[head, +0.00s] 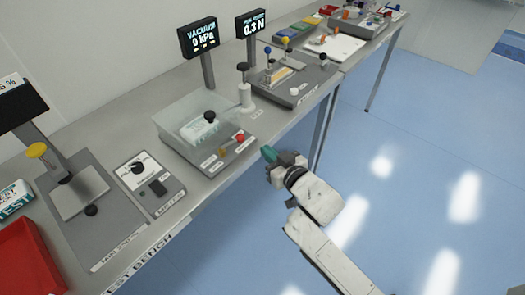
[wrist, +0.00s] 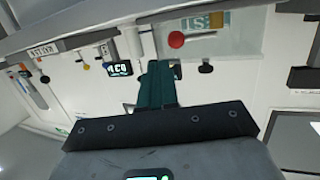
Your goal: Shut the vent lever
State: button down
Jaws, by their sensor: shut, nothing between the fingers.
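A vacuum station (head: 190,160) with a clear chamber stands on the bench, beside a display (head: 198,38) reading "VACUUM 0 kPa". Two small levers are at its front right corner: one with a red ball (head: 239,137) and one with a yellow end (head: 222,151). Their labels are too small to read, so I cannot tell which is the vent lever. The red ball also shows in the wrist view (wrist: 176,39) on a thin metal rod. My gripper (head: 268,153), with teal fingers, is shut and empty, just right of the red ball and apart from it.
A white post with a black knob (head: 244,88) stands behind the levers. A peel tester (head: 290,75) stands farther along the bench. A sealing unit (head: 150,187) and a red tray (head: 28,262) are to the left. The floor right of the bench is clear.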

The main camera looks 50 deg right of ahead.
jog(key=s+r+b, duration=0.1)
jog(key=s, duration=0.6)
jog(key=shift+a+r, duration=0.15)
jog(key=shift+r, duration=0.05)
dwell(0.3)
jog(key=s+a+f+g+y, duration=0.2)
jog(key=s+a+f+g, duration=0.25)
jog(key=f+g, duration=0.45)
jog(key=s+a+f+n+g+y, duration=0.1)
jog(key=s+a+f+g, duration=0.1)
jog(key=s, duration=0.3)
jog(key=s+a+f+n+g+y, duration=0.1)
jog(key=s+a+f+g, duration=0.1)
jog(key=s+a+g, duration=0.1)
jog(key=shift+s+a+f+n, duration=0.4)
jog(key=shift+s+a, duration=0.45)
jog(key=shift+s, duration=0.15)
